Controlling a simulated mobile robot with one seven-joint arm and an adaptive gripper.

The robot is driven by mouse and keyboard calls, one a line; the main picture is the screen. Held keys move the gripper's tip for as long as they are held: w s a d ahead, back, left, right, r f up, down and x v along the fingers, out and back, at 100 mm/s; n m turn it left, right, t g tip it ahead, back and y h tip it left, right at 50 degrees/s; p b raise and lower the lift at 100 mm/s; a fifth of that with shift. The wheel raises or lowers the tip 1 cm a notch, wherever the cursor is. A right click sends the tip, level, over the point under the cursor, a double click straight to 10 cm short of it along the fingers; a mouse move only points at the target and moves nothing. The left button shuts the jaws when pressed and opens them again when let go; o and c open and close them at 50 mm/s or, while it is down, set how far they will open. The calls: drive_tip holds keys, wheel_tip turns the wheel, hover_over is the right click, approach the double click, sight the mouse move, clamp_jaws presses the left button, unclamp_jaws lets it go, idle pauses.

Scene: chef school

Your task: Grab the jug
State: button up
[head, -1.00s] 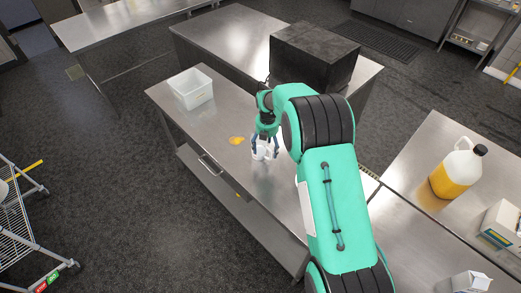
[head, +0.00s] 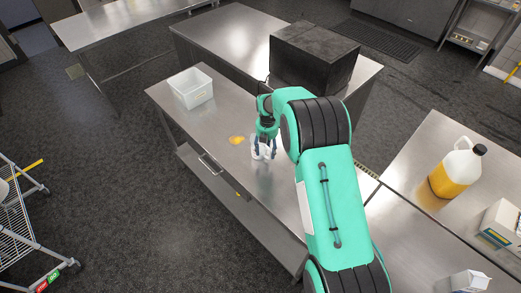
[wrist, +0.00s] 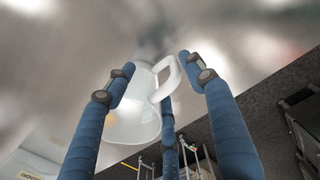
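The small white jug (head: 263,155) stands on the steel table, directly below my gripper (head: 264,147). In the wrist view the jug (wrist: 135,118) shows its pale body and a looped handle on the right side. The three blue fingers of my gripper (wrist: 158,74) are spread around the jug, one on the left, one on the right near the handle, and one behind it. The fingers look open, with gaps to the jug's sides. Whether any finger touches it is hard to tell.
A white open bin (head: 191,88) and an orange-yellow patch (head: 237,140) are on the same table. A black box (head: 313,55) sits on the counter behind. A large bottle of yellow liquid (head: 455,172) and cartons stand on the right table. A wire cart (head: 30,220) is at left.

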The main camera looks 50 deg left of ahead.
sight(266, 146)
clamp_jaws()
drive_tip(key=shift+r, duration=0.4)
idle(0.4)
drive_tip(key=shift+a+r+b, duration=0.1)
drive_tip(key=shift+r+b, duration=0.45)
drive_tip(key=shift+r, duration=0.85)
drive_tip(key=s+d+r+b, duration=0.1)
drive_tip(key=s+d+b, duration=0.1)
drive_tip(key=s+d, duration=0.7)
drive_tip(key=shift+d+r+b, duration=0.15)
drive_tip(key=shift+d+b, duration=0.15)
drive_tip(key=shift+d, duration=1.65)
drive_tip(key=shift+s+d, duration=0.1)
drive_tip(key=shift+s, duration=0.05)
